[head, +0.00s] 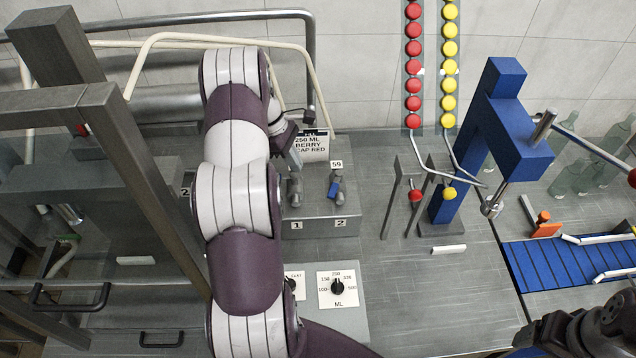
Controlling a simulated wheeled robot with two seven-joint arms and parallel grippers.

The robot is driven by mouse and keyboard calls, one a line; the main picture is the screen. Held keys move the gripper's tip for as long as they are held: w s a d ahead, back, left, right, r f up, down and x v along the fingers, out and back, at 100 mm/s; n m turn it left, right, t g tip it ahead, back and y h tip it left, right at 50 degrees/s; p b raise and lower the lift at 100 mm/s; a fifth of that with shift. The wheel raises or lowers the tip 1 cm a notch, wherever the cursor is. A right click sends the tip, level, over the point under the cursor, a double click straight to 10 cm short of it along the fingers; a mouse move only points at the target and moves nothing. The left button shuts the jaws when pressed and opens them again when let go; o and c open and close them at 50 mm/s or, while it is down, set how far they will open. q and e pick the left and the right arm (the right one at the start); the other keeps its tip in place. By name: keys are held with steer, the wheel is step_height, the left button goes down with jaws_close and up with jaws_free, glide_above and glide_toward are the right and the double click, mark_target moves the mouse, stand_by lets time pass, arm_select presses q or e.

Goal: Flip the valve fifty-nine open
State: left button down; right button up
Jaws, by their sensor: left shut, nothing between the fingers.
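Valve fifty-nine (335,187) stands on a grey box (320,208) under a small "59" tag (336,164), above the plate marked 2. It has a grey body and a blue handle, which looks upright with a slight tilt. A second grey valve (295,194) stands to its left, above the plate marked 1. My left gripper (293,158) is shut and empty, just above this second valve and left of valve fifty-nine, apart from the blue handle. My left arm hides part of the box's left side. Dark parts of my right arm show at the lower right; its fingertips cannot be made out.
A sign reading "250 ML BERRY CAP RED" (311,146) stands behind the valves. A dial (337,288) marked ML is in front. A blue frame (505,125), a blue conveyor (570,262) and red and yellow cap columns are to the right.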

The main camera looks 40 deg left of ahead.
mark_target(332, 191)
step_height(332, 191, down, 4)
steer(key=w+b, duration=0.1)
steer(key=b, duration=0.1)
arm_select(q)
steer(key=w+d+f+n+p, duration=0.1)
steer(key=d+f, duration=0.1)
steer(key=d+f+n+p, duration=0.1)
steer(key=d+p, duration=0.1)
steer(key=d, duration=0.1)
steer(key=w+d+f+n+p, duration=0.1)
steer(key=d+f, duration=0.1)
steer(key=d, duration=0.1)
steer(key=shift+w+d+f+t+y, duration=0.25)
steer(key=shift+w+f+t+y, duration=0.05)
steer(key=shift+w+f+t, duration=0.1)
steer(key=shift+d+r, duration=0.1)
steer(key=shift+d, duration=0.15)
arm_select(e)
steer(key=r, duration=0.4)
steer(key=shift+s+d+r, duration=0.1)
steer(key=shift+d+r, duration=0.05)
steer(key=shift+d, duration=0.05)
arm_select(q)
steer(key=shift+a, duration=0.1)
